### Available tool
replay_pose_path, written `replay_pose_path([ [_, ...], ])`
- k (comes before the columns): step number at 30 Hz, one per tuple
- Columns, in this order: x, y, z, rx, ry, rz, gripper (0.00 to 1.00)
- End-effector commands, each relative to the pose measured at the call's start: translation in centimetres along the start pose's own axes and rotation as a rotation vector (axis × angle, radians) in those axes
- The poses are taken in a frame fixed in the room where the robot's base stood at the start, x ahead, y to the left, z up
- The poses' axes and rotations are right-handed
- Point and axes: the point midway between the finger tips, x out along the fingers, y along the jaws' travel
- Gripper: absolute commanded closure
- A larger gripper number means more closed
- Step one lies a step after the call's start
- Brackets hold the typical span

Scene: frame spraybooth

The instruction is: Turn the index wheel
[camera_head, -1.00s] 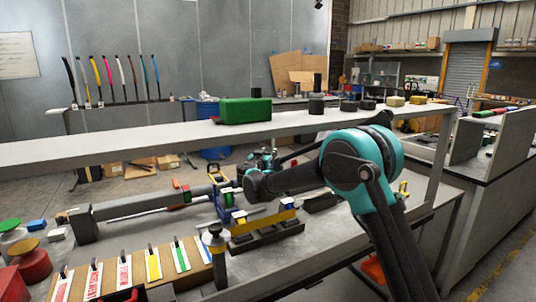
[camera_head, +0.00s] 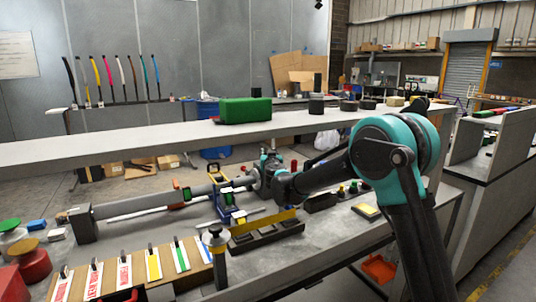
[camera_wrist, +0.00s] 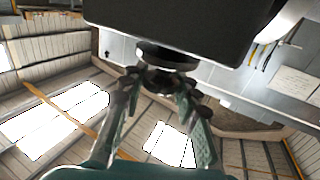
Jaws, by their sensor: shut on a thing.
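My gripper (camera_head: 270,163) is at the right end of a long grey shaft (camera_head: 140,203) on the bench in the head view, partly hidden by my arm. A pale round part (camera_head: 254,179) shows beside it at the shaft's end; I cannot tell if it is the index wheel's rim. In the wrist view my gripper (camera_wrist: 163,80) is shut on a dark round knob-like piece (camera_wrist: 168,57), which seems to belong to the index wheel. A broad dark block (camera_wrist: 170,25) lies just beyond it. The wheel's markings cannot be made out.
A blue and yellow stand (camera_head: 225,195) and a dark block with a yellow strip (camera_head: 265,228) stand close by. A grey shelf (camera_head: 120,145) carrying a green box (camera_head: 245,110) runs above the bench.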

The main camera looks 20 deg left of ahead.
Motion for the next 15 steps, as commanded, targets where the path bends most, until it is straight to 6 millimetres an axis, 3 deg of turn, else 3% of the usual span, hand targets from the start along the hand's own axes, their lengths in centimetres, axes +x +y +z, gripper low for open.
replay_pose_path([
  [15,0.15,0.40,0.03,0.000,0.000,-0.485,0.99],
])
